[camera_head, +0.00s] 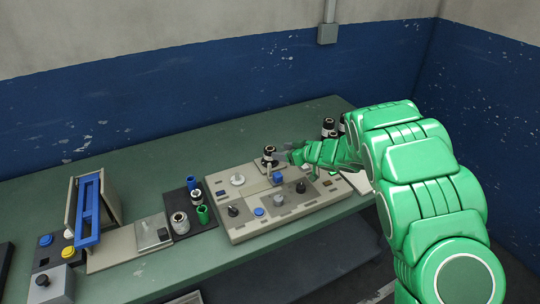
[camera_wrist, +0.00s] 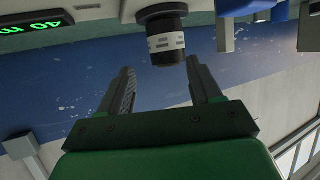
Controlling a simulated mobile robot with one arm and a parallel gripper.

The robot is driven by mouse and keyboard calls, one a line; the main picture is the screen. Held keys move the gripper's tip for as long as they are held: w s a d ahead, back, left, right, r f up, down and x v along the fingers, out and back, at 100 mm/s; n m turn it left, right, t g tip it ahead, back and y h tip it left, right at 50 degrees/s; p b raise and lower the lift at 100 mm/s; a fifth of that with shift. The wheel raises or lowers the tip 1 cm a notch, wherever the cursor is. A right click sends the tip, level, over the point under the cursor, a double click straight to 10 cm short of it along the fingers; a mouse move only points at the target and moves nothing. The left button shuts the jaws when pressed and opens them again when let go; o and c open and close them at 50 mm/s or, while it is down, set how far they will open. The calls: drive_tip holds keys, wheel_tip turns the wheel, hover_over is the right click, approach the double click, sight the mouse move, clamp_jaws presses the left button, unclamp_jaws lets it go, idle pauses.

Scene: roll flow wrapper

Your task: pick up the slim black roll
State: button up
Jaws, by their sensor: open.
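A black roll with a white band (camera_head: 269,155) stands upright on the grey panel, just left of my gripper (camera_head: 285,157) in the head view. In the wrist view a black roll with a white marked band (camera_wrist: 165,42) shows just beyond my fingertips, roughly between their lines. My gripper (camera_wrist: 160,70) is open, and nothing is between its fingers. Two more dark rolls with light bands (camera_head: 328,127) stand farther back, partly behind my arm. I cannot tell by size which roll is the slim one.
The grey control panel (camera_head: 240,222) carries knobs and blue buttons close by. A dark tray (camera_head: 188,228) with blue, silver and green cylinders lies left of it. A blue frame (camera_head: 88,215) stands farther left. The bench (camera_head: 150,165) is clear toward the blue wall (camera_head: 150,120).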

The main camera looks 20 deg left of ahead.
sight(267, 151)
drive_tip(key=shift+s+a+f, duration=0.2)
drive_tip(key=shift+a+f, duration=0.05)
drive_tip(key=shift+a, duration=0.15)
drive_tip(key=shift+x, duration=3.75)
drive_tip(key=shift+s+a+r, duration=0.1)
drive_tip(key=shift+s+r, duration=0.05)
drive_tip(key=shift+s, duration=0.05)
drive_tip(key=shift+c, duration=0.2)
drive_tip(key=c, duration=0.7)
